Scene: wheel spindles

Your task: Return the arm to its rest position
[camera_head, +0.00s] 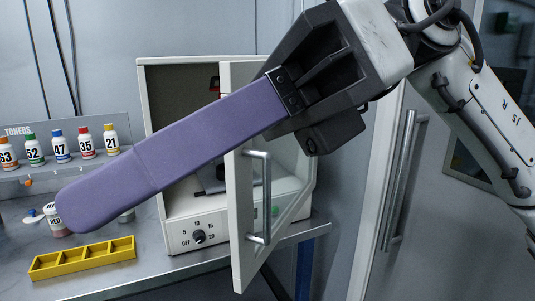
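My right arm (478,105) comes in from the upper right. My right gripper (85,207) is raised close to the camera, its long purple finger pointing down and to the left. The finger is seen from its side, so the gap between the fingers is hidden. It crosses in front of the white cabinet and its tip overlaps a small jar labelled RED (56,222) in the picture. I see nothing held in it. My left gripper is not in view.
A white oven-like cabinet (180,240) with a timer knob (199,237) stands on the metal bench (200,280). Its door (243,210) is open towards me. A yellow compartment tray (83,258) lies at left, below several toner bottles (60,146) on a shelf.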

